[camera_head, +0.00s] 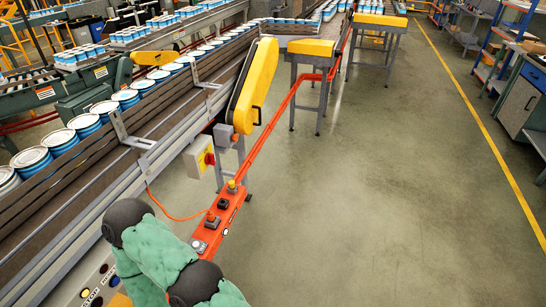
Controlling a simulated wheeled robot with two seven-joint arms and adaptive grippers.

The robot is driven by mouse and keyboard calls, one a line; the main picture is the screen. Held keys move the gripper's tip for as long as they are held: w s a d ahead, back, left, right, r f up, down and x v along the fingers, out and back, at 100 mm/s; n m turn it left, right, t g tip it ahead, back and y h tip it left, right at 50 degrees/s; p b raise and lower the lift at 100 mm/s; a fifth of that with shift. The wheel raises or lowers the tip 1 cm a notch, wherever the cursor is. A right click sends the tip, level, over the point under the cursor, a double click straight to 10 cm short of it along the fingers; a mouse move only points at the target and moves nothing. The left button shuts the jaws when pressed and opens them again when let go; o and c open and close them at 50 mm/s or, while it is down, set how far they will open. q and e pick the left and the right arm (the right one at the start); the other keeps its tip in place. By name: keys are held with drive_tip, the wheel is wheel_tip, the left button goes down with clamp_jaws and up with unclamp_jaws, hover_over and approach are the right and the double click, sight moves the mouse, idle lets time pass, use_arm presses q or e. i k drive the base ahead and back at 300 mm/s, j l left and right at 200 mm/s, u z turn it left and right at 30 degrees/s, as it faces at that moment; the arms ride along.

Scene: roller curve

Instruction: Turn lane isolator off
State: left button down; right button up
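The lane isolator (200,157) is a pale grey box with a red rotary knob on a yellow plate. It is mounted at the side of the conveyor, below the yellow guard. The knob is too small for me to read its setting. A green arm of mine with black joints shows at the bottom, in front of and below the isolator. Neither of my grippers shows in this view, and nothing of mine is seen touching the isolator.
An orange control box (222,218) with several buttons stands just below the isolator, close to my arm. An orange cable runs beside it. The conveyor (95,190) with blue-and-white cans fills the left. A yellow guard (253,85) rises above. The floor (390,190) on the right is clear.

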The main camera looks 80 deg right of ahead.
sight(209, 159)
drive_tip(key=z, duration=1.95)
drive_tip(key=i+l+u, duration=0.15)
drive_tip(key=u, duration=0.35)
drive_tip(key=i+l+u, duration=0.15)
drive_tip(key=l+u, duration=0.2)
drive_tip(key=u, duration=0.15)
drive_tip(key=l+u, duration=0.3)
drive_tip(key=u, duration=0.15)
drive_tip(key=i+l+u, duration=0.1)
drive_tip(key=l, duration=0.65)
drive_tip(key=l+u, duration=0.15)
drive_tip(key=l, duration=0.65)
drive_tip(key=i, duration=0.05)
